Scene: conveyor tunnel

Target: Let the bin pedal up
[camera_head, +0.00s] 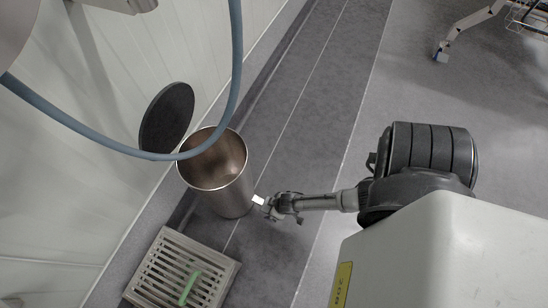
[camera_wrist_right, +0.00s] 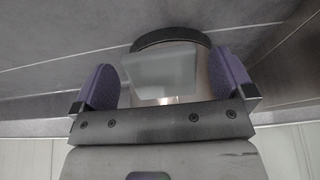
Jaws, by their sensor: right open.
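The bin (camera_head: 218,168) is a brushed metal cylinder standing by the wall, its inside visible from above. Its round dark lid (camera_head: 167,118) stands open, tilted up towards the wall. The pale pedal (camera_head: 258,200) sticks out at the foot of the bin. My right gripper (camera_head: 268,207) is low by the floor at the pedal. In the right wrist view, the pale pedal (camera_wrist_right: 160,74) lies between the two purple finger pads of my open right gripper (camera_wrist_right: 167,84). Whether the gripper touches the pedal, I cannot tell. My left gripper is out of view.
A slatted grey crate (camera_head: 222,262) with a green object (camera_head: 190,288) stands in front of the bin. A blue hose (camera_head: 85,138) loops across the view above the bin. A wheeled stand (camera_head: 470,22) is at the top right. The floor (camera_head: 420,90) between is clear.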

